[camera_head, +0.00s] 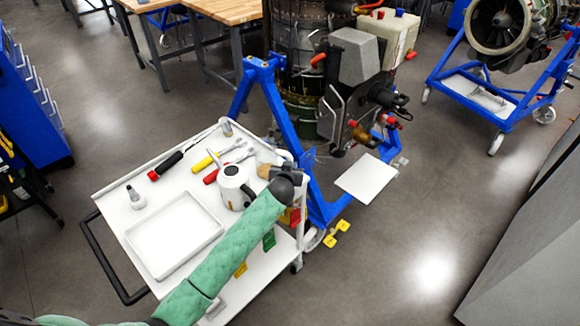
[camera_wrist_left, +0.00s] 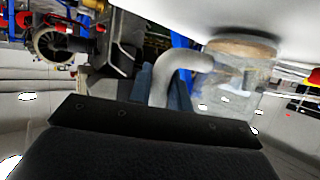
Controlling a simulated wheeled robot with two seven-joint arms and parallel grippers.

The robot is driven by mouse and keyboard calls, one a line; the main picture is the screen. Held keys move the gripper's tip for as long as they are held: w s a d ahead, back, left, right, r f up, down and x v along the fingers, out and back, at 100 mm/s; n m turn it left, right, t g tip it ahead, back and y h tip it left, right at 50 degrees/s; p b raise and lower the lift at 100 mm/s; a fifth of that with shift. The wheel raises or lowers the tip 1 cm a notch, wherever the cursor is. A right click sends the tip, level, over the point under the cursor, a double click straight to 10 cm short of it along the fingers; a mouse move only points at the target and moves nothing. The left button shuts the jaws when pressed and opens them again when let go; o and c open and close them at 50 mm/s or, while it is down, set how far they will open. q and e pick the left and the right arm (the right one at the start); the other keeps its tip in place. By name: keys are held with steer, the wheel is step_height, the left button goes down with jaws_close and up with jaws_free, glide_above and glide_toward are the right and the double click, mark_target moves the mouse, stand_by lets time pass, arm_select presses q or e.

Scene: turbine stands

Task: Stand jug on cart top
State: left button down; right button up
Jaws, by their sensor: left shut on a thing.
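The jug is a clear see-through vessel with a tan band at one end and a pale curved handle. In the left wrist view the jug (camera_wrist_left: 238,78) is right of centre, its tan end beside a white surface. In the head view the jug (camera_head: 265,170) is mostly hidden behind my left gripper (camera_head: 275,174), at the cart's right edge. My left gripper (camera_wrist_left: 178,95) is shut on the jug's handle. I cannot tell whether the jug touches the white cart top (camera_head: 165,187). My right gripper is not in view.
On the cart top, a white kettle-like pot (camera_head: 232,187) stands close left of my gripper. A white tray (camera_head: 175,235), a small nozzle-like item (camera_head: 136,200) and several hand tools (camera_head: 225,160) lie there too. A blue engine stand (camera_head: 285,115) is behind the cart.

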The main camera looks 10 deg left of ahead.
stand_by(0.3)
arm_select(q)
steer(key=shift+f, duration=0.3)
steer(key=c, duration=1.1)
jaws_free()
steer(key=shift+o, duration=0.2)
steer(key=shift+s, duration=0.1)
steer(key=shift+p+v, duration=1.5)
steer(key=shift+v, duration=1.9)
steer(key=shift+r, duration=0.1)
